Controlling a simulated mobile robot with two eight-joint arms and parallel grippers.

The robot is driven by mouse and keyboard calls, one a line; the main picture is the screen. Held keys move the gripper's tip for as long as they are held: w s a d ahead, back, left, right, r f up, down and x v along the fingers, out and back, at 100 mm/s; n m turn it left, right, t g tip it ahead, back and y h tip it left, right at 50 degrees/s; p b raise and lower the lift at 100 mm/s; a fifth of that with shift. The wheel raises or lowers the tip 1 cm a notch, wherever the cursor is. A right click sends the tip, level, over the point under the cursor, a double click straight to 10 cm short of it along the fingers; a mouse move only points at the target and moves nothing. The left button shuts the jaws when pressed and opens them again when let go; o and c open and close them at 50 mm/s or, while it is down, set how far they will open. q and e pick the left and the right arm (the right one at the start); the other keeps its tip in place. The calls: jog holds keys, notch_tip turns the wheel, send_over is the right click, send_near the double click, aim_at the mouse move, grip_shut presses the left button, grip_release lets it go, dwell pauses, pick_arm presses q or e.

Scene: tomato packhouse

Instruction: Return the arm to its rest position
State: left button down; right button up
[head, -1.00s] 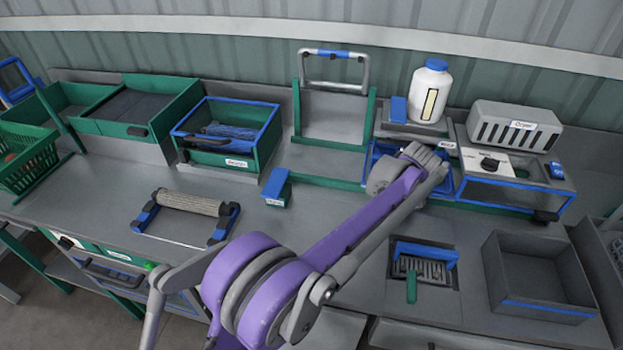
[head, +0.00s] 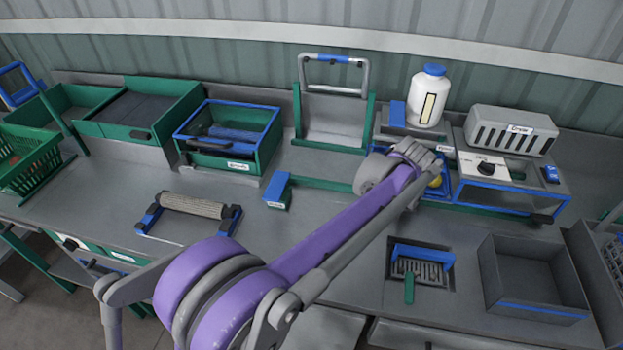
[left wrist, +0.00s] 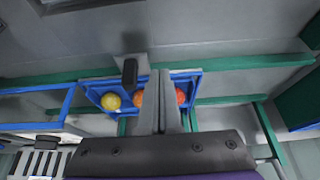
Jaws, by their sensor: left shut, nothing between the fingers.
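My left gripper (left wrist: 158,102) shows in the left wrist view, its two grey fingers together with nothing between them. It is in front of a blue tray (left wrist: 195,75) holding a yellow tomato (left wrist: 111,101) and orange-red tomatoes (left wrist: 181,97); the fingers partly cover the tray and fruit. I cannot tell the gap between fingers and tray. In the head view my purple left arm stretches from the bottom left across the bench to the tray (head: 447,183), and its wrist hides the fingers. My right gripper is not in view.
A white bottle (head: 427,100) and a slotted grey box (head: 510,131) stand at the back right. An open grey bin (head: 532,277) and a recess with a blue-handled brush (head: 424,257) lie right of the arm. A roller stand (head: 190,206) is left.

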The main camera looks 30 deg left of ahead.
pick_arm(q)
jog(key=shift+p+v, duration=0.3)
jog(key=shift+v, duration=0.9)
jog(key=shift+s+f, duration=0.1)
jog(key=shift+s, duration=0.1)
jog(key=s+a+m, duration=0.1)
jog(key=s+a, duration=0.3)
jog(key=s, duration=0.4)
jog(key=s+a, duration=0.3)
jog(key=s, duration=0.6)
jog(key=s+a+f, duration=0.1)
jog(key=s+f, duration=0.2)
jog(key=s, duration=0.4)
jog(key=s+a+f+m+h, duration=0.1)
jog(key=s+a+f, duration=0.1)
jog(key=s+f, duration=0.2)
jog(key=s, duration=0.3)
jog(key=shift+s+f+m, duration=0.25)
jog(key=shift+s+m, duration=0.05)
jog(key=shift+s, duration=0.1)
